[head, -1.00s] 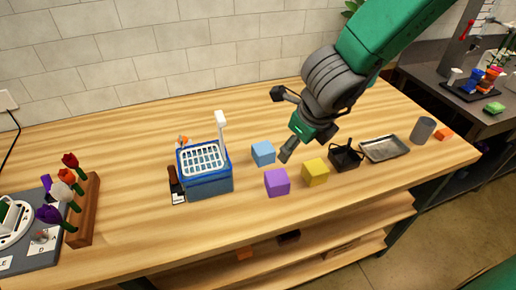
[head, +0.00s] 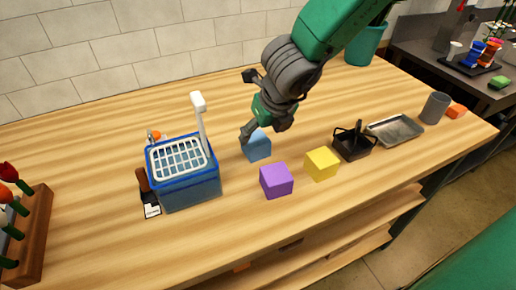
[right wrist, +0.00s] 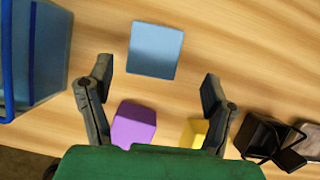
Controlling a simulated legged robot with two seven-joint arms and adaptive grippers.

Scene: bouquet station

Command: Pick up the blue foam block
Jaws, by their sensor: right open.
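The blue foam block (head: 258,147) sits on the wooden table, to the right of the blue basin. In the right wrist view the blue foam block (right wrist: 155,50) lies just beyond the fingertips, roughly centred between them and apart from both. My right gripper (head: 247,106) is open and empty, above the block; it hides part of the block's top in the head view. In the right wrist view its two fingers (right wrist: 156,87) are spread wide. My left gripper is not in view.
A purple block (head: 276,180) and a yellow block (head: 322,163) sit nearby in front. The blue basin (head: 190,190) with a white grid stands left. A dark basket (head: 353,146) and metal tray (head: 395,130) are right. A wooden flower rack (head: 30,240) is far left.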

